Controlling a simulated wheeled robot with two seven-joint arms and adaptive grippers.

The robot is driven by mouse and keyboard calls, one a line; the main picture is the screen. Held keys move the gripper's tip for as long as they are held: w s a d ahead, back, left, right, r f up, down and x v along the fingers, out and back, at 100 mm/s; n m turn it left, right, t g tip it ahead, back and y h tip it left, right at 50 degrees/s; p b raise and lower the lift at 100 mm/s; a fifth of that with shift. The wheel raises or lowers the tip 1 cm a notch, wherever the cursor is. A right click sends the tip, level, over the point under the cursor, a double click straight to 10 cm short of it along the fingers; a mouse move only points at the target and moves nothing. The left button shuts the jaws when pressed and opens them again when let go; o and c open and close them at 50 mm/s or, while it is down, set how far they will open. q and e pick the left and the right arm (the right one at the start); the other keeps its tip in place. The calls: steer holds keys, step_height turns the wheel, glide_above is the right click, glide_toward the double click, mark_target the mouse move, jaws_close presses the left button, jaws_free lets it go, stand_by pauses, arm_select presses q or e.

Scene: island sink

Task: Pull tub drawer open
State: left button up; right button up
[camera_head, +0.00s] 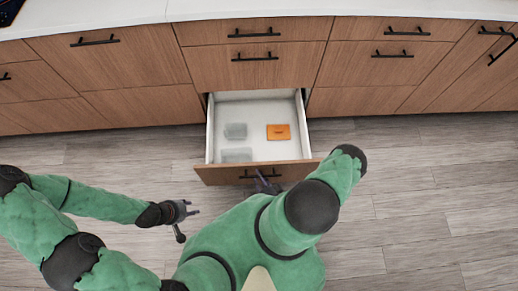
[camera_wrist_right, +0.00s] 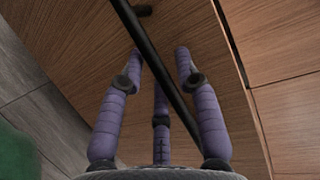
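The drawer (camera_head: 209,130) stands pulled out from the lower middle of the wooden cabinets. Its wooden front (camera_head: 219,175) faces me and its white inside shows from above. My right gripper (camera_head: 266,183) is at the middle of this front, by its black handle (camera_head: 243,177); my forearm partly hides the area. In the right wrist view, the purple fingers of my right gripper (camera_wrist_right: 159,62) reach on either side of the black handle bar (camera_wrist_right: 153,58). The fingertips are apart; firm contact cannot be told. My left gripper (camera_head: 189,209) is open and empty, left of the drawer.
Inside the drawer lie an orange box (camera_head: 278,132) and greyish translucent containers (camera_head: 236,131). Closed drawers with black handles (camera_head: 255,57) surround it under a white counter (camera_head: 240,8). The wood floor (camera_head: 430,190) to the right is clear.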

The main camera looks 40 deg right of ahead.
steer(key=shift+s, duration=0.15)
steer(key=v, duration=1.1)
steer(key=shift+s+r, duration=0.15)
steer(key=shift+s, duration=0.2)
stand_by(0.3)
stand_by(0.4)
